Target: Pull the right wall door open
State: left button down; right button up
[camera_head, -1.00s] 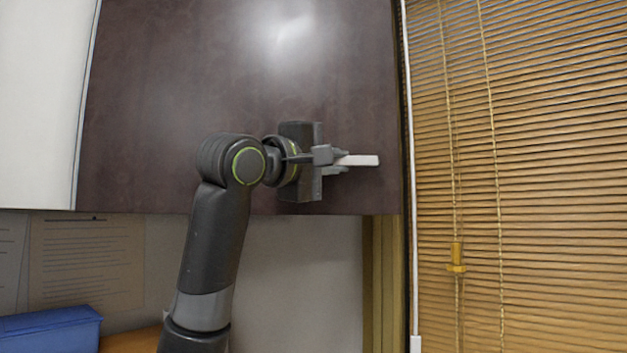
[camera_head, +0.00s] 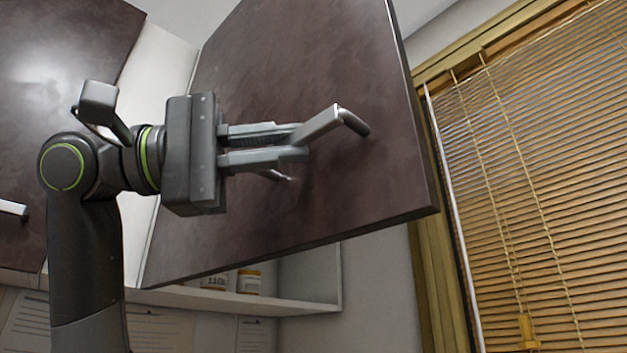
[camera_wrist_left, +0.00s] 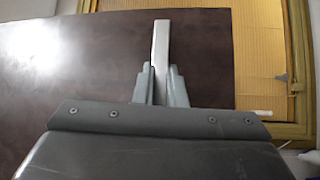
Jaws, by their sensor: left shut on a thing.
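The right wall door (camera_head: 330,90) is a dark brown panel, and it stands swung open at an angle in the head view. Its handle (camera_head: 326,124) is a pale grey bar near the door's free edge. My left gripper (camera_head: 303,142) is shut on the handle. In the left wrist view the handle (camera_wrist_left: 161,45) sticks out between the fingers (camera_wrist_left: 158,85), with the brown door (camera_wrist_left: 90,70) behind it. My right gripper is not in view.
A shelf (camera_head: 250,300) with small jars (camera_head: 248,281) shows below the open door. Another brown door (camera_head: 60,60) is at the left. A window with wooden blinds (camera_head: 540,180) is at the right, beyond the door's free edge.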

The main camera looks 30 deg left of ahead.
pick_arm(q)
jog(key=shift+s+a+g, duration=0.3)
jog(key=shift+s, duration=0.25)
jog(key=c, duration=1.5)
grip_release()
jog(key=shift+w, duration=0.1)
jog(key=shift+a+f, duration=0.1)
jog(key=shift+a, duration=0.25)
jog(key=b+v, duration=0.3)
jog(key=v, duration=1.3)
jog(key=shift+s+a+f, duration=0.15)
jog(key=shift+s+a, duration=0.1)
jog(key=shift+s, duration=0.05)
